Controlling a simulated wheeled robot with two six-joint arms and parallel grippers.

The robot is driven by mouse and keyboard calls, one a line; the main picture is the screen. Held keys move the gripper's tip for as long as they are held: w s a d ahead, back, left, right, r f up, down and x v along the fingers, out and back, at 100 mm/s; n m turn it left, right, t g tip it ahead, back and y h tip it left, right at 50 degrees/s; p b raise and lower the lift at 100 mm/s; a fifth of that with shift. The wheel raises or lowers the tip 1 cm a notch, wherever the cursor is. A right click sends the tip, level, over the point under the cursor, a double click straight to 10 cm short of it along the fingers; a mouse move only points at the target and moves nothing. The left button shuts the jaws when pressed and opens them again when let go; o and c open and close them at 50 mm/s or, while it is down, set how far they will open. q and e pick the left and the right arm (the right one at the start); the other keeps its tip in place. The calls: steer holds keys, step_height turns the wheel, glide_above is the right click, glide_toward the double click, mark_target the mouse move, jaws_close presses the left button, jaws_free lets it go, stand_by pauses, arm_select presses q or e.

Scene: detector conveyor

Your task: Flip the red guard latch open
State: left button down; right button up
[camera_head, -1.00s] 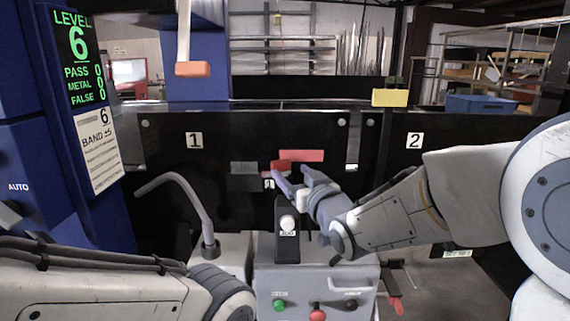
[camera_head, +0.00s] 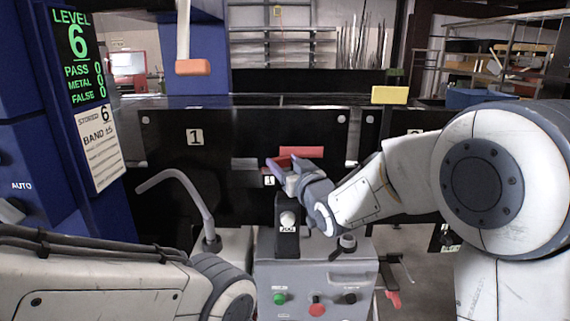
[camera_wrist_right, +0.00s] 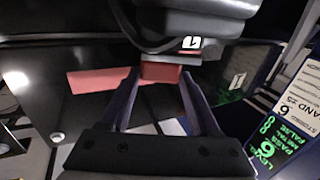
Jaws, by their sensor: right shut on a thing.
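The red guard latch (camera_head: 284,161) is a small red block on the black panel below number 1, mostly hidden by my right gripper in the head view. My right gripper (camera_head: 281,171) reaches it from the lower right and is shut on it. In the right wrist view, the red latch (camera_wrist_right: 160,72) shows at the far end between the two dark fingers of my right gripper (camera_wrist_right: 159,90). A flat red bar (camera_head: 301,152) lies just behind and to the right of the latch. My left arm shows at lower left, but its gripper is out of view.
A grey control box (camera_head: 315,272) with green, red and black knobs stands below the gripper. A bent grey rod (camera_head: 185,181) rises to its left. The black panel (camera_head: 177,165) stands close behind. A blue cabinet with a green display (camera_head: 79,52) is at left.

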steer(key=shift+d+n+g+y, duration=0.2)
steer(key=shift+n+g+y, duration=0.4)
steer(key=shift+y, duration=0.4)
steer(key=o, duration=1.1)
steer(key=shift+a+r+h, duration=0.1)
steer(key=shift+a+h, duration=0.05)
steer(key=shift+h, duration=0.15)
